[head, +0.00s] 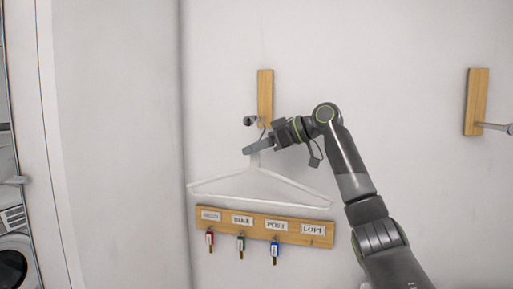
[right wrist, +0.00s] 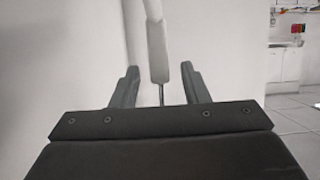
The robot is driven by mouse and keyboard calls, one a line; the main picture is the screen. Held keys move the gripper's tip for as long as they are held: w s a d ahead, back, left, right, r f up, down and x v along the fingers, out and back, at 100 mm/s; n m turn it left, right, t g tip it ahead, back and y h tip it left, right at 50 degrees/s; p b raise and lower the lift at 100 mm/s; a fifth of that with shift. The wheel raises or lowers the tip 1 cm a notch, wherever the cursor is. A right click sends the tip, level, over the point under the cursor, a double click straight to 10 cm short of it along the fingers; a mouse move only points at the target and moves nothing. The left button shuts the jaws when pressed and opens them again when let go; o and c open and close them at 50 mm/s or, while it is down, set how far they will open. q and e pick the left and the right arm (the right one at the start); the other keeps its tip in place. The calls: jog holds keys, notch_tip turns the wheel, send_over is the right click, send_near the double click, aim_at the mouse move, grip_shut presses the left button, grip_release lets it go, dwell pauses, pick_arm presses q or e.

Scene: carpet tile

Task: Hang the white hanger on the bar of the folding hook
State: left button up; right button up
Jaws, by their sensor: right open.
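The white hanger (head: 232,181) is upright against the white wall, its shoulders spread below my right gripper (head: 252,147). In the right wrist view a white part of the hanger (right wrist: 158,50) and a thin metal stem stand between the parted fingers of the gripper (right wrist: 162,88). The gripper is open around the hanger's neck. The folding hook has a wooden plate (head: 265,92) on the wall just above, with a dark bar end (head: 250,120) beside its lower part. My gripper partly hides the hanger's hook; I cannot tell whether it rests on the bar. My left gripper is out of view.
A wooden key rack (head: 265,226) with labels and several coloured keys is below the hanger. Another wooden plate (head: 476,102) with a metal bar is at the far right. A washing machine (head: 14,258) shows at the left edge. Wall between the plates is bare.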

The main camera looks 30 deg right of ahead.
jog(key=b+v, duration=0.4)
jog(key=v, duration=1.3)
jog(key=shift+s+r+b, duration=0.2)
jog(key=shift+b, duration=0.15)
